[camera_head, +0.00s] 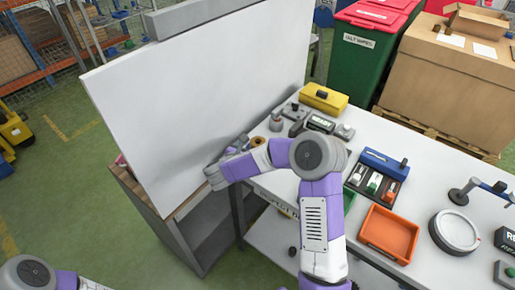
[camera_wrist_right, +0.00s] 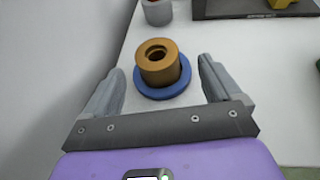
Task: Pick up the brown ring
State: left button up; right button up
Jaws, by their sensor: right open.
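The brown ring (camera_wrist_right: 158,70) is a short, thick ring with a hole in its top. It sits upright on a flat blue disc (camera_wrist_right: 180,88) on the light table, and the ring also shows in the head view (camera_head: 257,141). My right gripper (camera_wrist_right: 160,68) is open, with one finger to each side of the ring in the wrist view and visible gaps between. My left gripper is out of view.
A large white panel (camera_head: 200,90) stands close to the left of my right gripper. A grey cylinder (camera_wrist_right: 158,12) stands behind the ring. A yellow box (camera_head: 323,98), small devices and an orange tray (camera_head: 389,234) occupy the table to the right.

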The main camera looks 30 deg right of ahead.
aim_at(260, 141)
jog(key=x, duration=0.5)
jog(key=shift+w+d, duration=0.25)
jog(key=shift+w, duration=0.1)
jog(key=c, duration=1.4)
jog(key=shift+r, duration=0.15)
jog(key=shift+c, duration=0.2)
